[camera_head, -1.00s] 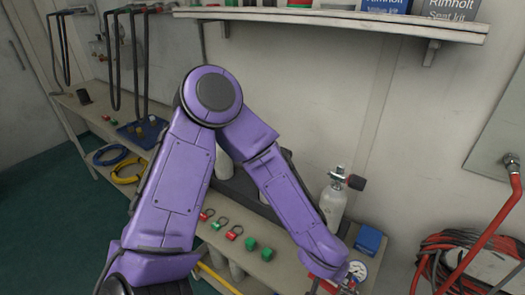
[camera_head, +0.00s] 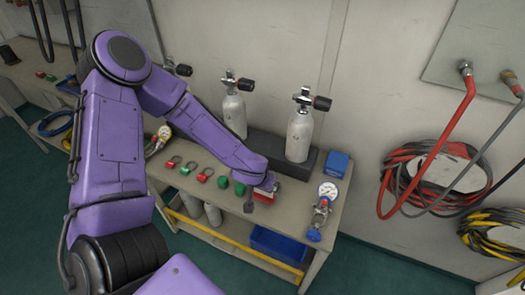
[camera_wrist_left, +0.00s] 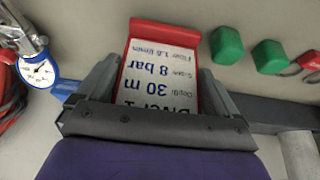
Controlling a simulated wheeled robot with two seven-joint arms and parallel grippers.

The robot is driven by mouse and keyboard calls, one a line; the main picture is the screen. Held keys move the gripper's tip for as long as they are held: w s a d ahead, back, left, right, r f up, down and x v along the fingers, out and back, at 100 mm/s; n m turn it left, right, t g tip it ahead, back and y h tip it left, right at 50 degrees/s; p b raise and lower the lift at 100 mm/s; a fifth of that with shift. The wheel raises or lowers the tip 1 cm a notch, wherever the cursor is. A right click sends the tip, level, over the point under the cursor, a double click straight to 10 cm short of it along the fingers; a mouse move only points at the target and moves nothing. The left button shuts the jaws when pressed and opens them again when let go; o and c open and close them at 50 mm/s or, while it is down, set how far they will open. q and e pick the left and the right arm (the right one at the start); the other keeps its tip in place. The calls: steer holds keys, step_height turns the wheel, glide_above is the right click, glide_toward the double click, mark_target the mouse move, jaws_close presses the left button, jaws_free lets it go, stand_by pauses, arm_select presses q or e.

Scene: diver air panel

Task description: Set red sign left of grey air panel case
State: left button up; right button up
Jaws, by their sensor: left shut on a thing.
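The red sign (camera_wrist_left: 128,68) is a red frame with a white printed label that reads "30 m" and "8 bar", upside down in the left wrist view. My left gripper (camera_wrist_left: 155,95) is shut on it, one finger at each side. In the head view the sign (camera_head: 264,197) shows small under my left gripper (camera_head: 262,186), over the bench beside the green blocks. My arm partly covers it, and I cannot tell if it touches the bench. I cannot make out a grey air panel case in either view. My right gripper is not in view.
Green blocks (camera_head: 240,188) and red tags lie on the bench (camera_head: 285,226). A gauge with a blue knob (camera_head: 323,205) and a blue box (camera_head: 337,163) are to the right. Cylinders (camera_head: 299,135) stand in a dark rack behind. Hoses (camera_head: 436,170) hang on the wall.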

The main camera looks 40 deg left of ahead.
arm_select(q)
steer(key=shift+f, duration=0.6)
steer(key=shift+r, duration=0.1)
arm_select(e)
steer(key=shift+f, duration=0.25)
arm_select(q)
steer(key=o, duration=0.7)
steer(key=shift+f, duration=0.2)
steer(key=shift+r, duration=0.3)
steer(key=p+v, duration=0.4)
steer(key=v, duration=0.7)
steer(key=shift+s+r+p, duration=0.25)
steer(key=shift+r+p, duration=0.05)
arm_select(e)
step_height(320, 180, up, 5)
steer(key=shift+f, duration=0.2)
